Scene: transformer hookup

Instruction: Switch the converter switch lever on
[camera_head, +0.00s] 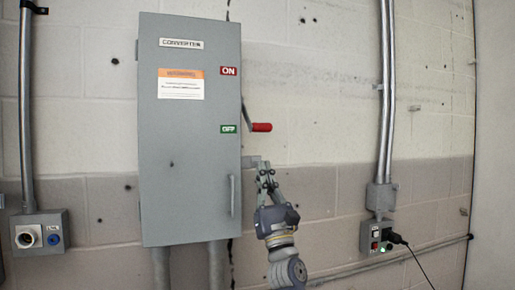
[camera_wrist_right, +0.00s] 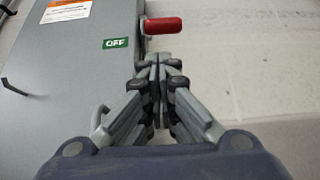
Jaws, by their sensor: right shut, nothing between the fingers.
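The grey converter box (camera_head: 190,150) hangs on the wall, with a red ON label (camera_head: 228,71) above a green OFF label (camera_head: 228,129) on its right edge. The switch lever (camera_head: 261,127) has a red grip and sticks out to the right from the box's side, level with OFF. The lever's red grip also shows at the top of the right wrist view (camera_wrist_right: 163,25). My right gripper (camera_head: 262,168) is shut and empty, a little below the lever, with its fingertips (camera_wrist_right: 160,62) pointing up toward the grip and apart from it. My left gripper is out of view.
A door handle (camera_head: 232,195) stands out on the box's front, left of my right gripper. A conduit with a small outlet box (camera_head: 375,237) and plugged cable is at right. Another outlet box (camera_head: 39,232) is at lower left. The wall right of the lever is clear.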

